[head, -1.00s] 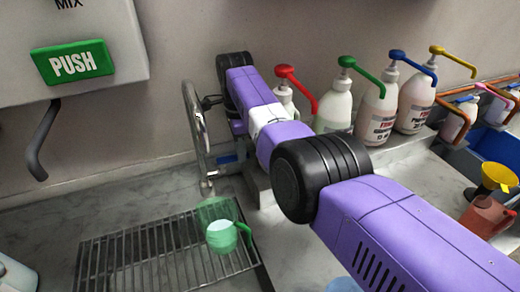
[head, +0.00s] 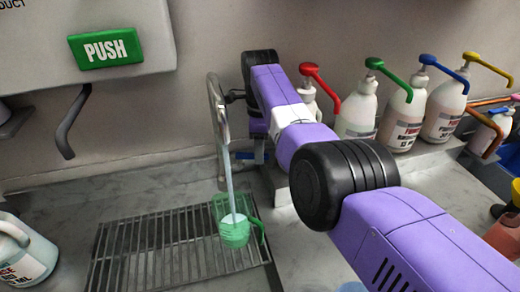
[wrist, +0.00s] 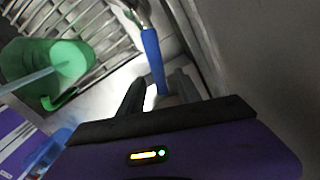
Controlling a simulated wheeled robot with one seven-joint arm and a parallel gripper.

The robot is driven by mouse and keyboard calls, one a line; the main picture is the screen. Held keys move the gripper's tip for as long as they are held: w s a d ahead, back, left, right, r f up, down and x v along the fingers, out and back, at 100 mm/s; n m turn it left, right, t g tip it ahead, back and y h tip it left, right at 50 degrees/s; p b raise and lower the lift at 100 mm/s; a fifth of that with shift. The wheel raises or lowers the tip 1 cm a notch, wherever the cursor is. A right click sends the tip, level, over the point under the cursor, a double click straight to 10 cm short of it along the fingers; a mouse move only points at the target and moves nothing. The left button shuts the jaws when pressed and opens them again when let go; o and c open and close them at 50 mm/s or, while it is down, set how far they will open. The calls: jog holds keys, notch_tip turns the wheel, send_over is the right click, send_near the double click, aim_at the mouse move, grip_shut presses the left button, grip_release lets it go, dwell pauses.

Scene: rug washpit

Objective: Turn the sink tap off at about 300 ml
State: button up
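The sink tap (head: 216,110) is a metal swan-neck against the back wall. A stream of water (head: 229,178) runs from its spout into a translucent green jug (head: 233,234) on the drain grate. The jug holds some water, but I cannot read its level in ml. The stream and jug (wrist: 30,75) also show in the wrist view. The tap's blue lever (wrist: 152,62) points toward my gripper (wrist: 158,90). My gripper is open, its two dark fingers apart on either side of the lever's end. I cannot tell if either finger touches it.
The metal grate (head: 165,252) lies under the jug. Pump bottles (head: 357,110) stand on a ledge to the right. A dispenser with a green PUSH plate (head: 105,48) hangs at upper left. A white container (head: 25,255) stands at lower left.

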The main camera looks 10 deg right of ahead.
jog(key=shift+r+b, duration=0.7)
jog(key=shift+r, duration=3.2)
